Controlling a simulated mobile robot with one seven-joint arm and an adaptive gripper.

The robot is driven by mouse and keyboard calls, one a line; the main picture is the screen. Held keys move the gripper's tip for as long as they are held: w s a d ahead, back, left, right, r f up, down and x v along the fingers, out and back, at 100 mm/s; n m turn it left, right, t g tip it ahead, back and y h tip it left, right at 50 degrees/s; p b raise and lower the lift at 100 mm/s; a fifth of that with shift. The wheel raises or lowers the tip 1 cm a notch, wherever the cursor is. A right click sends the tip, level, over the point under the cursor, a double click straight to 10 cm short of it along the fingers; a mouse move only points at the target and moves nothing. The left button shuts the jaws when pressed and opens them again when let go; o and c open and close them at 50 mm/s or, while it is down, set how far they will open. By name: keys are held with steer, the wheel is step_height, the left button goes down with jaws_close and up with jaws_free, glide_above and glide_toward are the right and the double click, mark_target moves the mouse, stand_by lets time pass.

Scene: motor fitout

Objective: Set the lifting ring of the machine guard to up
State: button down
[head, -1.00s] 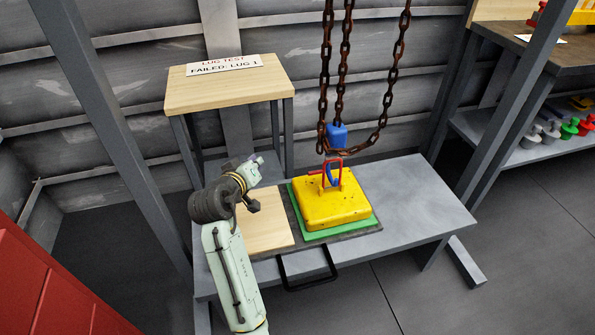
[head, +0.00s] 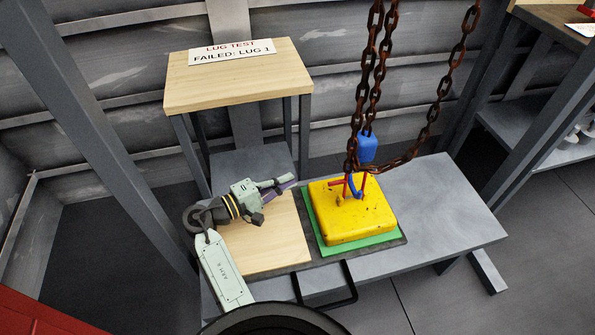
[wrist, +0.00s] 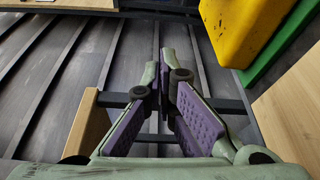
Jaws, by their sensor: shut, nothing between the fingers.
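The machine guard (head: 352,215) is a yellow block on a green plate, right of centre on the bench in the head view. Its red lifting ring (head: 364,184) stands out of the top, partly covered by the chain and a blue hook (head: 355,188); its exact tilt is unclear. My gripper (head: 288,184) is shut and empty, left of the guard and apart from it, above the wooden board. In the wrist view my gripper's purple-padded fingers (wrist: 160,80) meet at the tips. The yellow guard (wrist: 242,25) and green plate (wrist: 275,50) show at upper right there; the ring is out of view.
A rusty chain (head: 440,105) hangs over the guard with a blue block (head: 367,147). A wooden stand (head: 240,85) with a "LUG TEST FAILED: LUG 1" sign (head: 232,51) is behind my gripper. A black handle (head: 328,302) sticks out in front. The bench's right side (head: 445,215) is clear.

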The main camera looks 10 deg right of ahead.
steer(key=p+x, duration=0.1)
steer(key=x, duration=0.7)
steer(key=shift+d+r, duration=0.1)
steer(key=shift+d, duration=0.3)
steer(key=s, duration=0.1)
steer(key=s+p, duration=0.1)
steer(key=s, duration=0.1)
steer(key=shift+d+r, duration=0.15)
steer(key=shift+d, duration=0.05)
steer(key=shift+s+p, duration=0.3)
steer(key=shift+s, duration=0.15)
steer(key=shift+s+b, duration=0.35)
steer(key=shift+s+m, duration=0.3)
steer(key=shift+m, duration=0.1)
steer(key=shift+r, duration=0.1)
steer(key=shift+w, duration=0.1)
